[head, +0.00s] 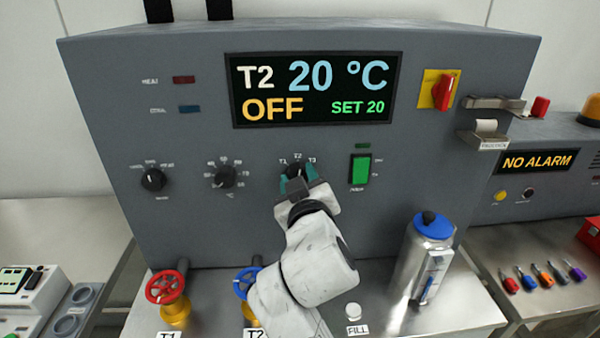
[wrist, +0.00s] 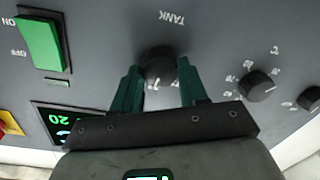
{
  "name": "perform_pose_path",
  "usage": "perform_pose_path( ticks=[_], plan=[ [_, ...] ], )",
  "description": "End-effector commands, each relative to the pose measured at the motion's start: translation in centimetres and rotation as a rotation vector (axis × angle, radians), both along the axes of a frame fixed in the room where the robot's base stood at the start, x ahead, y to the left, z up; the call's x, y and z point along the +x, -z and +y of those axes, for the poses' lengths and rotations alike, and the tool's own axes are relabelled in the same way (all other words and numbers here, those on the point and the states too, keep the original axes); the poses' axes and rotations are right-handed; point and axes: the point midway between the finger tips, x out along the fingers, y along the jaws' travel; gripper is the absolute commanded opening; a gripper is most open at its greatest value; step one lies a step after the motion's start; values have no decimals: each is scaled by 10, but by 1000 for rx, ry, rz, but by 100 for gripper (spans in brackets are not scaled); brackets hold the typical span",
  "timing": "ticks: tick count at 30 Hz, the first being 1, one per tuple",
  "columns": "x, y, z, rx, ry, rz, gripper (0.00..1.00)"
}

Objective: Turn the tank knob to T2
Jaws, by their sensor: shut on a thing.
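The tank knob (head: 296,171) is a small dark dial on the grey panel, with T1, T2 and T3 marked around its top. In the wrist view the same knob (wrist: 158,64) sits below the upside-down word TANK. My gripper (head: 298,178) has its teal fingers on both sides of the knob and is shut on it. The fingers also show in the wrist view (wrist: 159,78). The knob's pointer is hard to make out between the fingers. The display (head: 316,89) reads T2, 20 °C, OFF, SET 20.
Two more dials (head: 153,179) (head: 224,177) are left of the knob, and a green switch (head: 360,169) is right. A red valve (head: 166,287) and a blue valve (head: 247,283) stand below. A silver flask (head: 427,262) stands at lower right.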

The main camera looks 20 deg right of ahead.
Motion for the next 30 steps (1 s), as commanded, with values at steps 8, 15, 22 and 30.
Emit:
perform_pose_path(
  ticks=[8,15,22,30],
  plan=[
    [0,-1,1,-115,-2,37,12],
    [0,0,1,-151,-2,48,12],
    [0,0,2,-154,-2,49,12],
    [0,0,1,-153,-2,49,55]
  ],
)
